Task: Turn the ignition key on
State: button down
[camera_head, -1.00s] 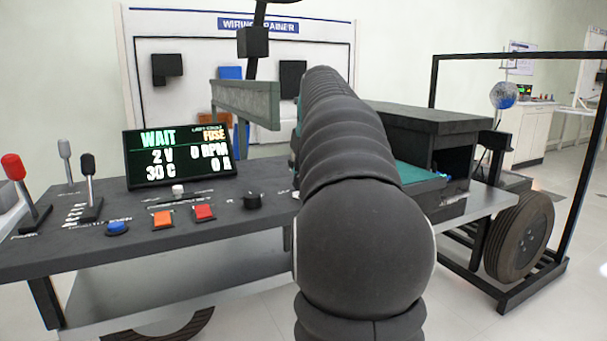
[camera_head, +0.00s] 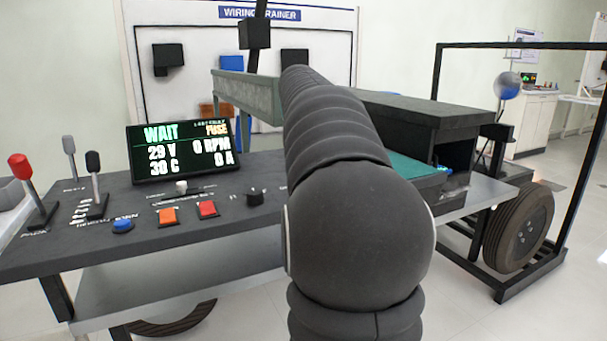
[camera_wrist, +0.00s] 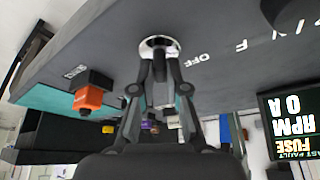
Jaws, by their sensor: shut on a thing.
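In the wrist view, the ignition switch's round silver collar (camera_wrist: 159,46) sits on the dark panel, with the lettering OFF beside it. My gripper (camera_wrist: 160,66) has its two fingers closed together at this collar, shut on the ignition key, which is mostly hidden between the fingertips. In the head view my own arm covers the gripper and the key. The display (camera_head: 181,150) reads WAIT, FUSE, 29 V, 0 RPM, 0 A and 30 C. It also shows partly, upside down, in the wrist view (camera_wrist: 290,125).
The console (camera_head: 70,242) carries a red-topped lever (camera_head: 30,180), other levers, a blue button (camera_head: 122,226), an orange button (camera_head: 168,216), a red button (camera_head: 207,209) and a black knob (camera_head: 255,196). In the wrist view, an orange block (camera_wrist: 89,97) is left of my fingers.

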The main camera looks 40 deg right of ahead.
jog(key=shift+f, duration=0.1)
jog(key=c, duration=1.2)
grip_release()
jog(key=shift+r, duration=0.2)
jog(key=v, duration=1.1)
jog(key=shift+a+r, duration=0.1)
jog(key=shift+r, duration=0.25)
jog(key=s+a+f+n+t+y, duration=0.1)
jog(key=s+a+f+n, duration=0.2)
jog(key=a+f, duration=0.45)
jog(key=s+a+f+n+y, duration=0.15)
jog(key=s+a+f, duration=0.25)
jog(key=a, duration=0.7)
jog(key=s+a+f+n, duration=0.1)
jog(key=s+a+f, duration=0.2)
jog(key=f, duration=0.2)
jog(key=s+a+f+n, duration=0.2)
jog(key=s+a+f, duration=0.1)
jog(key=f, duration=0.3)
jog(key=s+a+f+n+t, duration=0.1)
jog(key=s+a+f, duration=0.2)
jog(key=s+f, duration=0.2)
jog(key=shift+a+f+y, duration=0.15)
jog(key=shift+y, duration=0.2)
